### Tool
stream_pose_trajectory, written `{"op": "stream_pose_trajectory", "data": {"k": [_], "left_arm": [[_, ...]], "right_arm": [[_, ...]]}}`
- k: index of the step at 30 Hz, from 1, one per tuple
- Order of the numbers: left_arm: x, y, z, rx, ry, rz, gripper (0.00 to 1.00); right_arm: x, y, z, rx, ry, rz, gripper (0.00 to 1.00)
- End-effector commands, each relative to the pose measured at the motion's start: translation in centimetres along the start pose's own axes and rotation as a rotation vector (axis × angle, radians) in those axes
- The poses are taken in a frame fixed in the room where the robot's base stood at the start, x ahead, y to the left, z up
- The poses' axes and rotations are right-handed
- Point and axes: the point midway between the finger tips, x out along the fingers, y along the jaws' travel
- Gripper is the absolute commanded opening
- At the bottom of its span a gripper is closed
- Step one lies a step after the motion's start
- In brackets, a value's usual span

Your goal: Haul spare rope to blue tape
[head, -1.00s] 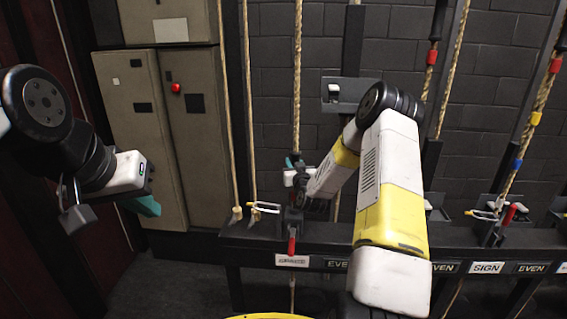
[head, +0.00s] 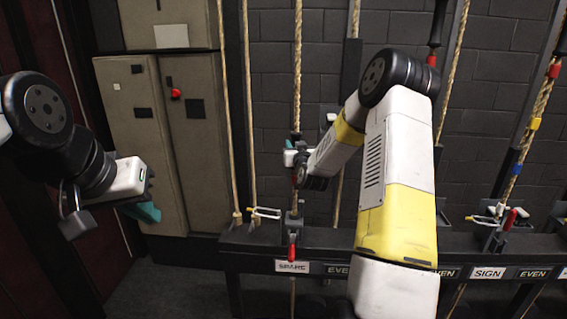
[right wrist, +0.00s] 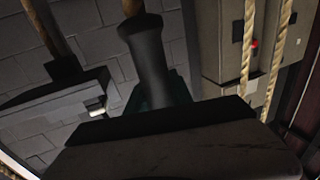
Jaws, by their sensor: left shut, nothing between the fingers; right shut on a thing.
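The spare rope (head: 297,70) runs upright above the SPARE label (head: 292,267). My right gripper (head: 298,160) is shut on the rope well above the rail. A dark sleeve on the rope shows just above the gripper and also in the right wrist view (right wrist: 150,65), where it stands between the fingers. A red lever (head: 292,250) hangs down at the rail below. I see no blue tape on the spare rope; a blue tape band (head: 517,168) is on a rope at the right. My left gripper (head: 146,212) is shut and empty at the left.
A black rail (head: 255,238) runs across the front with labels such as SIGN (head: 487,273). Other ropes (head: 228,120) hang left of the spare rope. Beige cabinets (head: 140,130) with a red button (head: 176,94) stand at the left. My right arm hides the middle.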

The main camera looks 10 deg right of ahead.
Motion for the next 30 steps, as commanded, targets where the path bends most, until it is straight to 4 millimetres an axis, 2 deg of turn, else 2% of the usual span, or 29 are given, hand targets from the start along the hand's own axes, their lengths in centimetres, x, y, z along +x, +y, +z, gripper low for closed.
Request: {"op": "stream_pose_trajectory", "data": {"k": [1,3,9,15,21,25,30], "left_arm": [[0.0,0.0,0.0,0.0,0.0,0.0,0.0],[0.0,0.0,0.0,0.0,0.0,0.0,0.0],[0.0,0.0,0.0,0.0,0.0,0.0,0.0],[0.0,0.0,0.0,0.0,0.0,0.0,0.0],[0.0,0.0,0.0,0.0,0.0,0.0,0.0],[0.0,0.0,0.0,0.0,0.0,0.0,0.0],[0.0,0.0,0.0,0.0,0.0,0.0,0.0]], "right_arm": [[0.1,0.0,-2.9,-0.004,0.022,0.0,0.0],[0.0,0.0,-5.4,-0.005,0.021,0.001,0.0],[0.0,-0.1,-12.4,-0.004,0.02,0.0,0.0],[-0.1,-0.1,-18.3,-0.002,0.018,0.0,0.0],[-0.1,-0.1,-22.4,-0.001,0.015,0.0,0.0],[-0.1,0.0,-23.9,-0.001,0.011,0.0,0.0],[-0.1,0.0,-24.8,-0.001,0.008,0.0,0.0]]}}
